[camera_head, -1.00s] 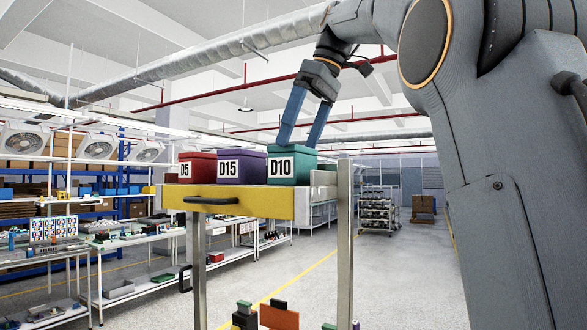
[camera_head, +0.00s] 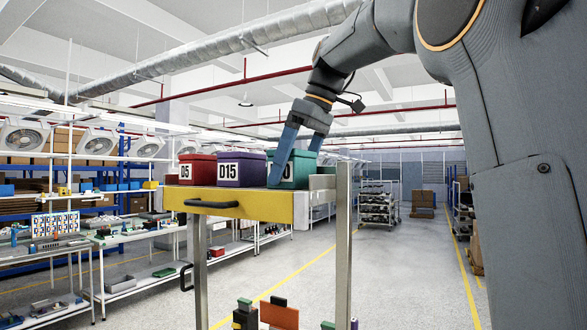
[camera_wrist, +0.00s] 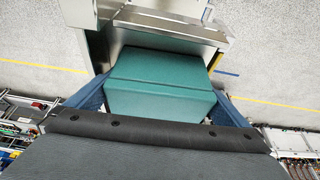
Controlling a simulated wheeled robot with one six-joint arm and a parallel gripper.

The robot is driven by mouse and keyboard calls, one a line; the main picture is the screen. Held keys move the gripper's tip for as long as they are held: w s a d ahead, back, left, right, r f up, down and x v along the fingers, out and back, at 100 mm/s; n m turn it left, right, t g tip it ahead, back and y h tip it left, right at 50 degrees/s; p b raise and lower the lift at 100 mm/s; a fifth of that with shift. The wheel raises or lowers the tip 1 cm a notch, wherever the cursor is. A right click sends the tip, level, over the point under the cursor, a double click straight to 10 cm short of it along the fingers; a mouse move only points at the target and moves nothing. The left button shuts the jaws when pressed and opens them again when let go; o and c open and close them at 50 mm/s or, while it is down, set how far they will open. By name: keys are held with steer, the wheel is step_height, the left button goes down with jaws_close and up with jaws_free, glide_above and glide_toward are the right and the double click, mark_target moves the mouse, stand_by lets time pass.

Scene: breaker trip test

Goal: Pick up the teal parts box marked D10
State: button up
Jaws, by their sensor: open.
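The teal parts box (camera_head: 301,171) stands at the right end of the yellow-fronted shelf. Its label is partly hidden behind a blue finger; only a "0" shows now. My gripper (camera_head: 296,160) is open and points down, with its blue fingers at the box. In the wrist view the teal box (camera_wrist: 160,87) lies between my two fingers (camera_wrist: 160,105), one on each side. I cannot tell whether either finger touches it.
The yellow shelf front (camera_head: 240,206) has a dark handle. A metal post (camera_head: 343,250) rises at the right end.

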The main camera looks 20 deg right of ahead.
steer(key=shift+c, duration=0.4)
steer(key=c, duration=0.9)
steer(key=shift+r, duration=0.1)
